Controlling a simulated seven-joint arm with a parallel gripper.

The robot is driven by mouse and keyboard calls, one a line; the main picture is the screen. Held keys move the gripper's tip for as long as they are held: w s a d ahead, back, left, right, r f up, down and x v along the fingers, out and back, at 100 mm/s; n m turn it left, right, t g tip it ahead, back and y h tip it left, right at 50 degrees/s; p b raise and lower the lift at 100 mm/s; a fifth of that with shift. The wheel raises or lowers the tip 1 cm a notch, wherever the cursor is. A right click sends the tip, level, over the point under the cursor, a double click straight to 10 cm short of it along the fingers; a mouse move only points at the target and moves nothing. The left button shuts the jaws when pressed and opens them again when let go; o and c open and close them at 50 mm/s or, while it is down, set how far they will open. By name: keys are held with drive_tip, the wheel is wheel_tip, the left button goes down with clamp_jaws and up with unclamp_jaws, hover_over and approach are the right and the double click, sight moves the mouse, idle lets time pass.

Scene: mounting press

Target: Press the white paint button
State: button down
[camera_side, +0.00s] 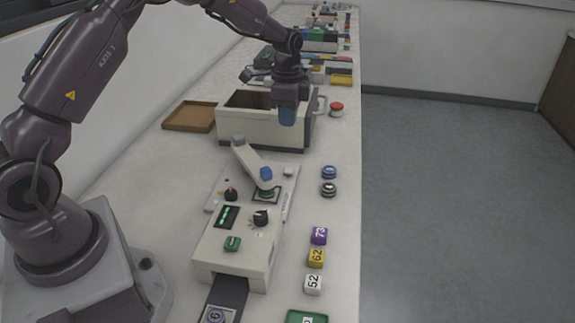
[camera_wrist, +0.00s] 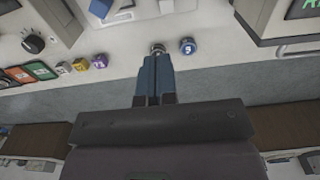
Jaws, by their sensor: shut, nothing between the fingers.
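No button can be clearly made out as the white paint button. A small pale raised piece (camera_side: 289,172) sits on the base plate of the mounting press (camera_side: 236,240), right of its blue-tipped lever (camera_side: 255,165); I cannot tell whether it is a button. My gripper (camera_side: 287,118) is shut and empty, blue fingers pointing down, in front of the large white box in the side view. In the wrist view, my fingertips (camera_wrist: 155,57) overlap the lower edge of a dark disc (camera_wrist: 158,47); contact cannot be told.
A blue disc (camera_side: 328,171) and number cubes in purple (camera_side: 319,235), yellow (camera_side: 316,257) and white (camera_side: 314,283) line the right table edge. The white box (camera_side: 235,125), brown tray (camera_side: 190,116) and red button (camera_side: 336,108) stand farther back.

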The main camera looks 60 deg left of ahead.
sight(287, 178)
drive_tip(key=shift+f, duration=0.1)
wheel_tip(287, 178, down, 14)
drive_tip(key=shift+r, duration=0.1)
idle(0.5)
drive_tip(key=shift+f, duration=1.15)
wheel_tip(287, 178, up, 16)
drive_tip(key=shift+w+f, duration=0.2)
drive_tip(key=shift+f, duration=0.05)
idle(0.4)
